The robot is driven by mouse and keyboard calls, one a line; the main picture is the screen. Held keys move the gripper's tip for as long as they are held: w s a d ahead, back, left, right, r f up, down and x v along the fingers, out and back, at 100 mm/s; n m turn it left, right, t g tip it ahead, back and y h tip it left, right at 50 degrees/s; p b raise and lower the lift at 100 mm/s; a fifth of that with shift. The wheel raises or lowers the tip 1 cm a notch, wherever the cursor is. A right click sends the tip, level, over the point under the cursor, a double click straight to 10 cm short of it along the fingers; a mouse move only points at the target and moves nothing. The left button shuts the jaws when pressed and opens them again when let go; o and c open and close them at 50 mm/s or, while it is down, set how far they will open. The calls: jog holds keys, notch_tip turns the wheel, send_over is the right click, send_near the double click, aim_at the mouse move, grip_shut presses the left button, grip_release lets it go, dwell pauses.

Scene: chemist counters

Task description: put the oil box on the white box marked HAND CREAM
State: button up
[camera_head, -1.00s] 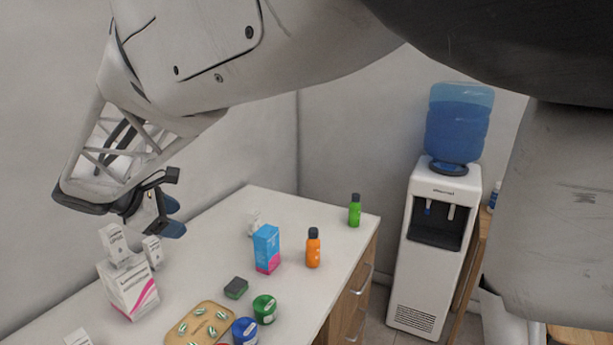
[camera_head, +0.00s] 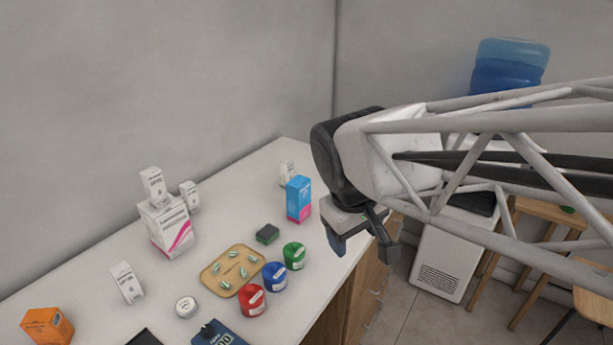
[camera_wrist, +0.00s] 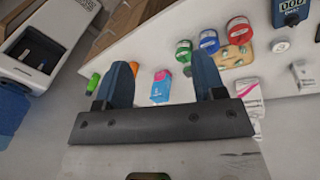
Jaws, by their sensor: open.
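The lettering is too small to read, so I cannot tell which carton is the oil box or HAND CREAM. The candidates are a large white box with a pink stripe (camera_head: 172,231), small white boxes on it (camera_head: 154,187) and beside it (camera_head: 190,196), a white box nearer the front (camera_head: 127,283), a blue and pink box (camera_head: 299,200) and an orange box (camera_head: 47,327). My gripper (camera_head: 363,246) is open and empty, above the counter's right edge. In the wrist view, the blue and pink box (camera_wrist: 160,88) appears between my open fingers (camera_wrist: 163,62), but farther off.
A tan tray with capsules (camera_head: 208,280), red (camera_head: 252,301), blue (camera_head: 275,277) and green (camera_head: 294,256) jars and a dark green block (camera_head: 267,234) stand mid-counter. Orange (camera_wrist: 133,66) and green (camera_wrist: 93,83) bottles show in the wrist view. A water dispenser (camera_head: 440,264) and stools stand right.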

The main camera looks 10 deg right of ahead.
jog(key=s+d+f+m+y, duration=0.1)
jog(key=s+d+f+m, duration=0.1)
jog(key=s+m, duration=0.2)
jog(key=shift+s+f+t+y, duration=0.15)
jog(key=shift+s+t+y, duration=0.2)
jog(key=shift+s, duration=0.8)
